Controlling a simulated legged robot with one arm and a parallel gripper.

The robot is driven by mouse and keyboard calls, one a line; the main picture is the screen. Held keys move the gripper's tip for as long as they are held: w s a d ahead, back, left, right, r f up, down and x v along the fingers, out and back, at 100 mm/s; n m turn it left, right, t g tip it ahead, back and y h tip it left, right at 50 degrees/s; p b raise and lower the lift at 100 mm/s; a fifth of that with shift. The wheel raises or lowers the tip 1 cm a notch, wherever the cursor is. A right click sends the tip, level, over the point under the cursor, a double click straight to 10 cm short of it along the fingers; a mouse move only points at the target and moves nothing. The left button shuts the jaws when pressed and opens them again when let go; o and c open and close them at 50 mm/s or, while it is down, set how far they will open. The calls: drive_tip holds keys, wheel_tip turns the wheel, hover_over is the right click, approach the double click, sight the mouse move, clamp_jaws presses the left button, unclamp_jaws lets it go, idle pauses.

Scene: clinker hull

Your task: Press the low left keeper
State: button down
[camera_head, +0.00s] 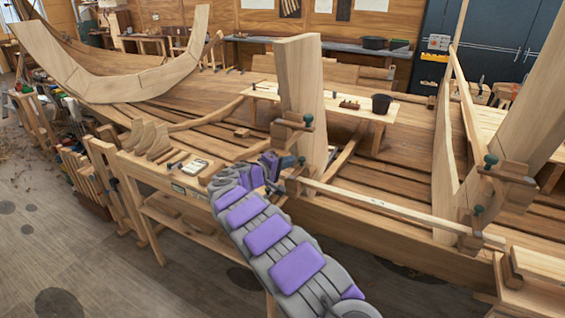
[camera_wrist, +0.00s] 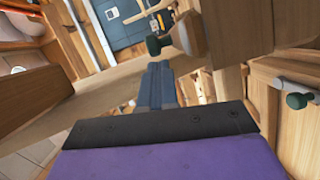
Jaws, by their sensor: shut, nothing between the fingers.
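The left upright post (camera_head: 303,85) carries wooden clamp blocks. A dark green knob (camera_head: 307,118) shows on its upper block. The low left keeper, a wooden block (camera_head: 293,185), is at the post's foot, partly hidden behind my gripper (camera_head: 289,161). My gripper is shut and empty, its blue-grey fingers close to the low block; I cannot tell whether they touch. In the wrist view the shut fingers (camera_wrist: 160,66) point toward a wooden block (camera_wrist: 190,34) with a dark green knob (camera_wrist: 153,45). A second knob (camera_wrist: 298,100) is at right. I cannot tell which keeper each is.
A long wooden batten (camera_head: 390,206) runs from the left post to the right clamps (camera_head: 483,200). A workbench (camera_head: 190,180) with wooden pieces and a small device (camera_head: 196,167) stands left of my arm. The planked hull (camera_head: 390,170) lies behind.

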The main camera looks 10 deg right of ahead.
drive_tip(key=shift+d, duration=0.55)
drive_tip(key=shift+a, duration=0.1)
drive_tip(key=shift+a+m+g+h, duration=0.1)
drive_tip(key=shift+m+g+h, duration=0.3)
drive_tip(key=shift+m+g, duration=0.2)
